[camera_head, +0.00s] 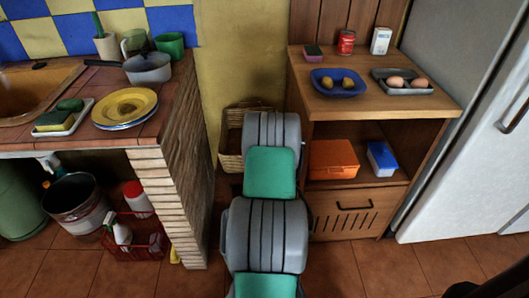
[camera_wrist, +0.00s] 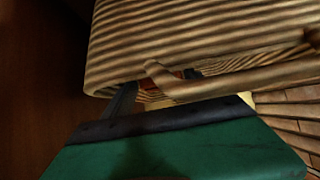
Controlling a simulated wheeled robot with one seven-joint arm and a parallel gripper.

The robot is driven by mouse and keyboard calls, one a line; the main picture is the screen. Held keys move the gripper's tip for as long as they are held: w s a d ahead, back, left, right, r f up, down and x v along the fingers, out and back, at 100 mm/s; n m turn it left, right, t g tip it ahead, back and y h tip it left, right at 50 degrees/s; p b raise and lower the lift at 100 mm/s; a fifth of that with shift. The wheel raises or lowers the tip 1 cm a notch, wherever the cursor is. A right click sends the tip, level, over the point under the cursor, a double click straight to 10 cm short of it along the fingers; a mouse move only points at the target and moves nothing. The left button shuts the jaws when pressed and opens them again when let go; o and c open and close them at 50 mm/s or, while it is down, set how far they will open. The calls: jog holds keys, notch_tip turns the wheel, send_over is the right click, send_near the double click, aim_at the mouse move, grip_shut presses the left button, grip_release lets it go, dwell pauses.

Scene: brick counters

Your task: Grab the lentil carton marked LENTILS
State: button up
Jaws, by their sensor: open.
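A small white carton (camera_head: 381,41) with dark marks stands upright at the back right of the wooden shelf unit's top; I cannot read its label. It is the only carton-like box I see up there. My gripper (camera_wrist: 158,86) shows in the wrist view, open, with its fingers close against a wicker basket (camera_wrist: 200,40) and its loop handle. I cannot tell whether they touch it. Nothing is visibly held. In the head view my arm hides the gripper, low beside the wicker basket (camera_head: 231,150), away from the carton.
A fridge (camera_head: 480,140) stands right, a tiled brick counter (camera_head: 180,85) left. Floor (camera_head: 335,270) between is clear beside my arm.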

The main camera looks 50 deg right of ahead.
jog(key=b+x, duration=0.1)
jog(key=x, duration=0.3)
jog(key=shift+w+d+f, duration=0.1)
jog(key=shift+f, duration=0.2)
jog(key=shift+w+d+f, duration=0.1)
jog(key=shift+w+d, duration=0.2)
jog(key=shift+c, duration=0.2)
jog(key=c, duration=1.2)
